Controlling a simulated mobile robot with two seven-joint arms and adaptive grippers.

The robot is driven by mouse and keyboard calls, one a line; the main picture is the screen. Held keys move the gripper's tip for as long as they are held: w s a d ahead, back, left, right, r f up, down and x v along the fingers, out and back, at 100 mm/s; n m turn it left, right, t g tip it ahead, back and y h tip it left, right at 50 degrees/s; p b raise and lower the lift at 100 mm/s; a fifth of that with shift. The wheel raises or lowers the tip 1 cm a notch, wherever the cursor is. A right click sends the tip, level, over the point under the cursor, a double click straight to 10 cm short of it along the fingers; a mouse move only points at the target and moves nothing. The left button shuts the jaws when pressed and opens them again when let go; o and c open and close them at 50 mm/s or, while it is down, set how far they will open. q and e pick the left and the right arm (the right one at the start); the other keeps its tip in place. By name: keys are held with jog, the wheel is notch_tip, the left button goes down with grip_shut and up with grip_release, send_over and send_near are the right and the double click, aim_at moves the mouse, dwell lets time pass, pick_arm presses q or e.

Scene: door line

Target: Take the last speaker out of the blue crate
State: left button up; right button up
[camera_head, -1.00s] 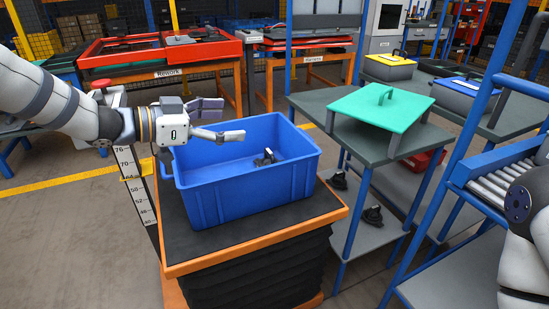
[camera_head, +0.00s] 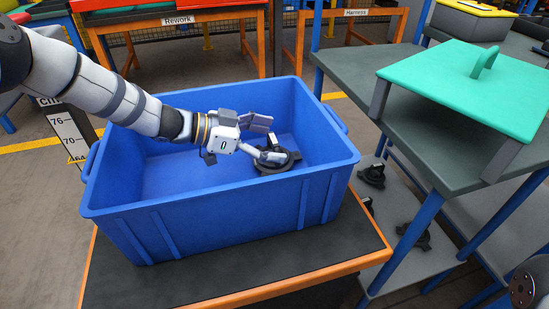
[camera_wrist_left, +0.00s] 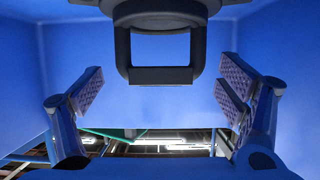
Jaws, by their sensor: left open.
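The blue crate (camera_head: 210,235) stands on a dark lift table with an orange edge. One black round speaker (camera_head: 268,168) lies inside near the crate's right end, partly hidden by my gripper. My left gripper (camera_head: 268,140) reaches down into the crate from the left, its jaws open at the speaker. In the left wrist view, the speaker's dark square bracket (camera_wrist_left: 160,76) hangs between the two padded fingers of the left gripper (camera_wrist_left: 160,88), with a gap on each side. My right gripper is not in view.
A grey table (camera_head: 445,140) with a green handled lid (camera_head: 470,85) stands to the right. Several black speakers sit on its lower shelf, one near the crate (camera_head: 372,175). The crate's walls surround my gripper. Orange-framed Rework and Harness stands are behind.

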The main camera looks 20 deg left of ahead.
pick_arm(q)
jog(key=shift+w+d+f, duration=0.15)
jog(key=shift+d, duration=0.15)
jog(key=shift+w, duration=0.1)
jog(key=c, duration=1.9)
